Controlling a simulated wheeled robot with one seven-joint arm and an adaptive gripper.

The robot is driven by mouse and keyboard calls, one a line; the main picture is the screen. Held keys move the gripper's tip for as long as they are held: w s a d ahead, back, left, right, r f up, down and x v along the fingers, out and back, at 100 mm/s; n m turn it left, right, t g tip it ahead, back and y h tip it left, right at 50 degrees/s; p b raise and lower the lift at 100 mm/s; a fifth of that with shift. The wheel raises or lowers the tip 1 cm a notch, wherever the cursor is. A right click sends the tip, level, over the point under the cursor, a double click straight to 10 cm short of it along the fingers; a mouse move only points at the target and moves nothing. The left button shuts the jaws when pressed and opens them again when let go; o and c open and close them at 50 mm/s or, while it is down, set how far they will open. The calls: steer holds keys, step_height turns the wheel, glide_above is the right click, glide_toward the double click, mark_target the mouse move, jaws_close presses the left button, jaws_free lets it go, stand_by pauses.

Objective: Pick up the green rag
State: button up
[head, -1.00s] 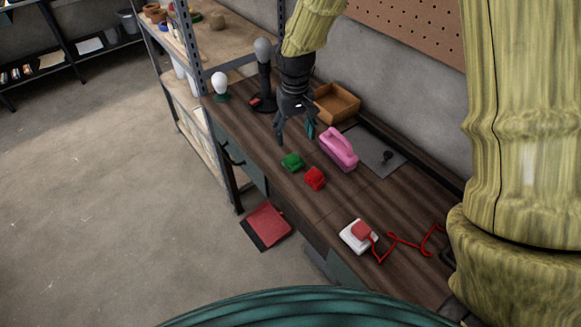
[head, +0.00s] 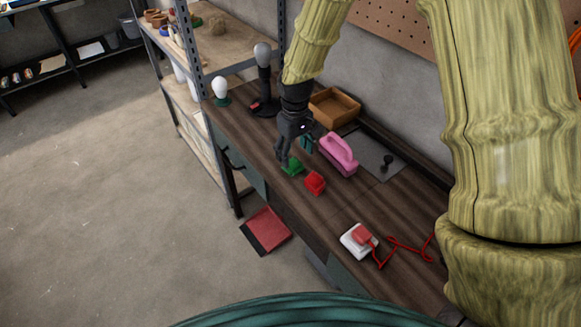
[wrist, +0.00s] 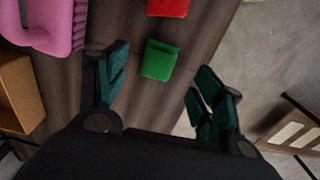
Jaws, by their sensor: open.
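The green rag (head: 293,167) is a small folded bundle on the dark wooden workbench, close to the front edge. In the head view my gripper (head: 296,158) is just above it and partly covers it. In the wrist view the green rag (wrist: 160,60) lies flat on the wood, ahead of and between the two spread fingers of my gripper (wrist: 168,90). My gripper is open and empty. I cannot tell the exact height of the fingertips over the bench.
A red folded cloth (head: 315,182) lies right beside the green rag. A pink brush (head: 339,153) stands behind them. A brown wooden box (head: 334,107), a dark lamp stand (head: 265,80) and a white-and-red object with red cord (head: 358,240) are also on the workbench (head: 325,215).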

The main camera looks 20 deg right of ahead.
mark_target(294, 165)
steer(key=shift+a+f+p, duration=0.15)
steer(key=shift+f+p, duration=0.95)
steer(key=shift+f, duration=1.6)
steer(key=c, duration=0.8)
